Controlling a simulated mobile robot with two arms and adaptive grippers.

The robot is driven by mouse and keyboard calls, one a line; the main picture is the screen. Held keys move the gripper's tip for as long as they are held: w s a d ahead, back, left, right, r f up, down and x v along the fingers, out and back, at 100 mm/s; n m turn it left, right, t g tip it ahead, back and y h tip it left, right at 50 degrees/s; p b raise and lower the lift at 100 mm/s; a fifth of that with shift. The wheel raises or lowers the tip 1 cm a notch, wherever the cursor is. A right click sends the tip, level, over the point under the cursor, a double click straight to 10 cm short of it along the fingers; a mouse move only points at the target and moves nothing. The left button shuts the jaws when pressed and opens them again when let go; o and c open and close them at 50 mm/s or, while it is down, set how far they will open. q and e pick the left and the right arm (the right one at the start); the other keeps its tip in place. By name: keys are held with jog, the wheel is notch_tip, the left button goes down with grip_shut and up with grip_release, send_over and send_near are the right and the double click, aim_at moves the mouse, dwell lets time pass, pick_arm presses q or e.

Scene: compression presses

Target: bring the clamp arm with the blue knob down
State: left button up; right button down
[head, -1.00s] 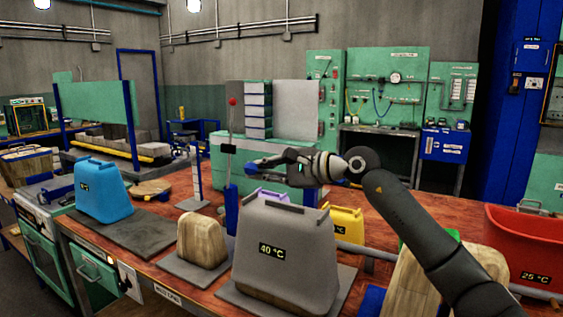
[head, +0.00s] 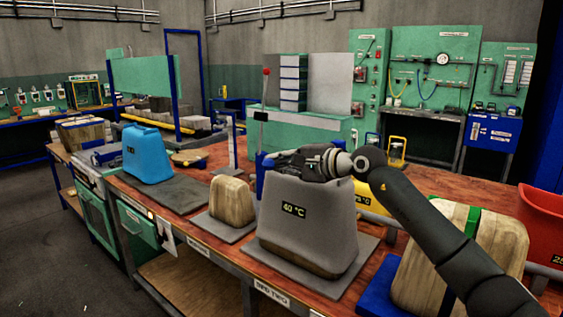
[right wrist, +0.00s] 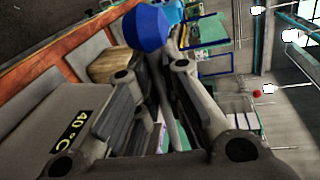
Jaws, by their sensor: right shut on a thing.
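The blue knob (right wrist: 147,28) shows in the right wrist view at the end of a thin grey bar (right wrist: 166,105), the clamp arm. My right gripper (right wrist: 156,78) is shut on this bar below the knob. In the head view my right gripper (head: 284,162) is low, close over the top of the grey block marked 40 °C (head: 312,222). I cannot tell there whether it touches the block. My left gripper is not in view.
A red knob (head: 266,72) tops an upright rod behind the grey block. A wooden block (head: 232,202) and a blue block (head: 148,155) stand to the left on the bench. A green-banded wooden block (head: 500,255) and a red bin (head: 543,225) are at the right.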

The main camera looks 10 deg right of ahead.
jog(key=c, duration=1.5)
grip_release()
jog(key=shift+r, duration=0.1)
jog(key=shift+d, duration=0.15)
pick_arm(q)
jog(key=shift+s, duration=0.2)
pick_arm(e)
jog(key=v, duration=1.2)
jog(key=shift+w, duration=0.1)
